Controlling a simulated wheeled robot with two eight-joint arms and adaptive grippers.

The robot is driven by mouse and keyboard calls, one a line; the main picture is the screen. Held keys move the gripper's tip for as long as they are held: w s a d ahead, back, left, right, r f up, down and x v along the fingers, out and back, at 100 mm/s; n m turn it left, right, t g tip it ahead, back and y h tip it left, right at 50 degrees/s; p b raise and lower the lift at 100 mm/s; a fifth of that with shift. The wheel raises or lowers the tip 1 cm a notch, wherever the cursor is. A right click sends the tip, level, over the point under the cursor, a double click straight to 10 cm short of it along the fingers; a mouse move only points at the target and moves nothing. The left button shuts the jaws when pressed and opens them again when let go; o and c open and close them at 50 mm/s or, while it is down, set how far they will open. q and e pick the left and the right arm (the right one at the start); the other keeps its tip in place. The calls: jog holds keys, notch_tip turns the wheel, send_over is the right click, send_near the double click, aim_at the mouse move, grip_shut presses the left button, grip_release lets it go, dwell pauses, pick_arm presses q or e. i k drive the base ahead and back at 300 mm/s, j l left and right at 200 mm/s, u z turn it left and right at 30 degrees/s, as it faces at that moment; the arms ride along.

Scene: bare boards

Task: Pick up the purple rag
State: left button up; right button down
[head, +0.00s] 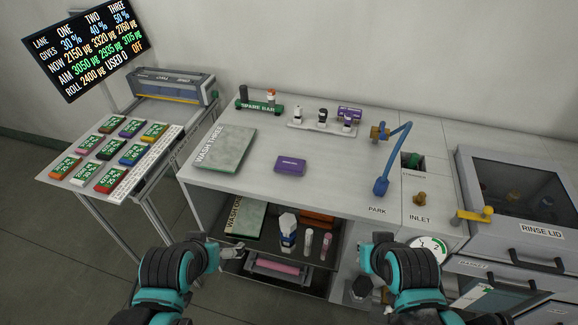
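A small purple block-like piece (290,165) with a pale label lies flat in the middle of the worktop; it may be the folded rag. Another purple piece (349,113) sits at the back behind the white bottle tray. My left gripper (236,250) is low at the front left of the bench, by the open lower shelf. It looks open and empty, well apart from both purple pieces. My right gripper (376,240) is low at the front, below the PARK label, apart from the purple pieces. Its fingers are too small and dark to read.
A grey-green WASH THREE board (226,148) lies left of the purple piece. A blue-handled arm (393,160) stands to the right. The white tray (318,126) holds small bottles. The lower shelf holds bottles and a pink roll (279,267). A rinse lid (515,190) is far right.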

aim_at(284, 164)
jog(key=i+u, duration=0.1)
jog(key=u, duration=0.3)
jog(key=l+u, duration=0.15)
jog(key=u, duration=0.25)
jog(key=i+l+u, duration=0.15)
jog(key=u, duration=0.25)
jog(key=l+u, duration=0.1)
jog(key=u, duration=0.3)
jog(key=i+l, duration=0.1)
jog(key=l, duration=0.25)
